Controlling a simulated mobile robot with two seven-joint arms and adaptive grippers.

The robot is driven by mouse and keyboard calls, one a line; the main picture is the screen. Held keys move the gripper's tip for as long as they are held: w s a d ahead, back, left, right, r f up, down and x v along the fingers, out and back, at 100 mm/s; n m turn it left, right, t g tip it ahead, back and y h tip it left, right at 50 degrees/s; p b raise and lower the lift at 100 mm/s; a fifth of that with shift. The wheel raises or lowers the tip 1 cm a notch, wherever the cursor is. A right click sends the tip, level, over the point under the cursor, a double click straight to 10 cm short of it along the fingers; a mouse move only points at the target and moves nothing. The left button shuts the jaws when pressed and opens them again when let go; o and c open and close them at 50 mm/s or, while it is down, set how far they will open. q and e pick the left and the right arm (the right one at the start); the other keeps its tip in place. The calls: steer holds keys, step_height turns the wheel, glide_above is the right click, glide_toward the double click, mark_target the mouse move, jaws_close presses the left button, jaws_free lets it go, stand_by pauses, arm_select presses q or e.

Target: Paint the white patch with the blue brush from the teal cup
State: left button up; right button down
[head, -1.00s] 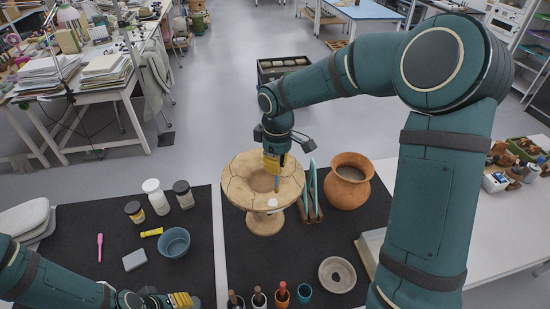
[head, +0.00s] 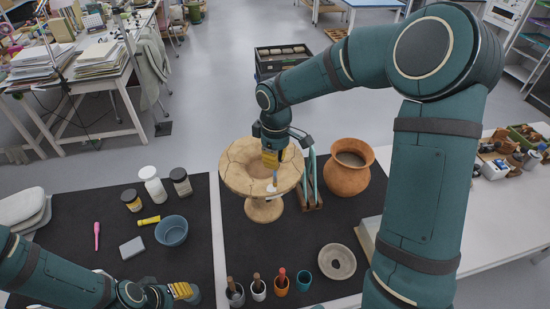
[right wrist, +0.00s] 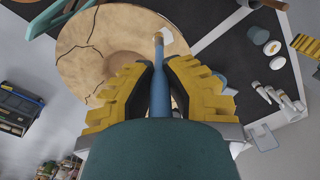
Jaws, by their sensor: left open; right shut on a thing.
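A cracked clay dish on a foot (head: 237,176) stands on the dark mat, with the white patch (head: 270,188) on its near rim; the patch also shows in the right wrist view (right wrist: 166,37). My right gripper (head: 272,160) is shut on the blue brush (right wrist: 159,88), its tip pointing at the rim. In the right wrist view the tip overlaps the patch's left edge; I cannot tell whether they touch. The teal cup (head: 303,283) stands at the mat's front, with no brush showing in it. My left gripper (head: 183,291) is open and empty at lower left.
A terracotta pot (head: 347,175) and an upright rack (head: 310,180) stand close right of the dish. A blue bowl (head: 171,231) and jars (head: 153,188) are on the left mat.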

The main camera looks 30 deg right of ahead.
steer(key=shift+f+b, duration=0.3)
steer(key=shift+f, duration=0.15)
stand_by(0.7)
steer(key=shift+a, duration=0.1)
steer(key=shift+s, duration=0.1)
stand_by(2.4)
steer(key=shift+w+a, duration=0.4)
steer(key=shift+a, duration=0.45)
